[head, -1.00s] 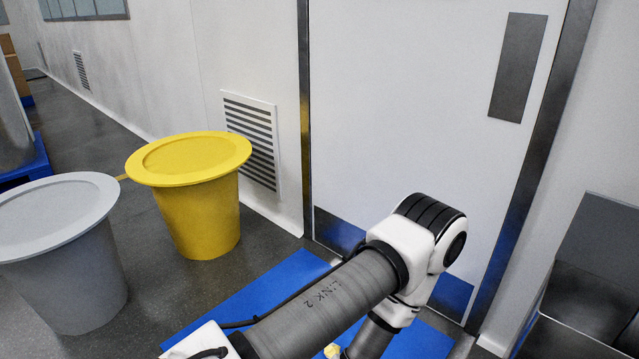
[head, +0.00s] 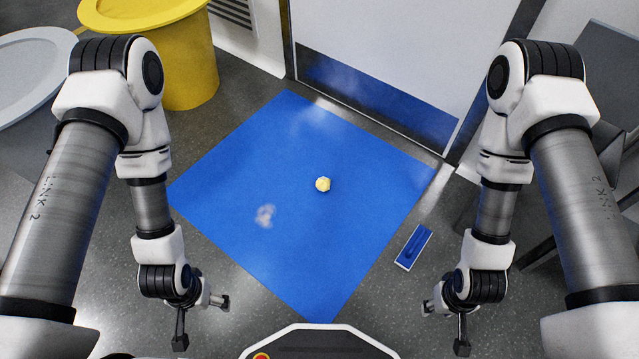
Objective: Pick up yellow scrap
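The yellow scrap (head: 322,184), a small pale-yellow crumpled ball, lies on the blue mat (head: 330,255) near its middle. My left gripper (head: 202,322) hangs over the grey floor off the mat's lower left edge, fingers spread and empty. My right gripper (head: 445,327) hangs over the floor to the right of the mat's near corner, also spread and empty. Both are well apart from the scrap, and nothing hides it.
A whitish crumpled patch (head: 265,215) lies on the mat left of the scrap. A small blue-and-white item (head: 413,247) lies on the floor right of the mat. A yellow bin (head: 188,75) and grey bin (head: 30,75) stand at upper left. A white door (head: 400,50) is behind the mat.

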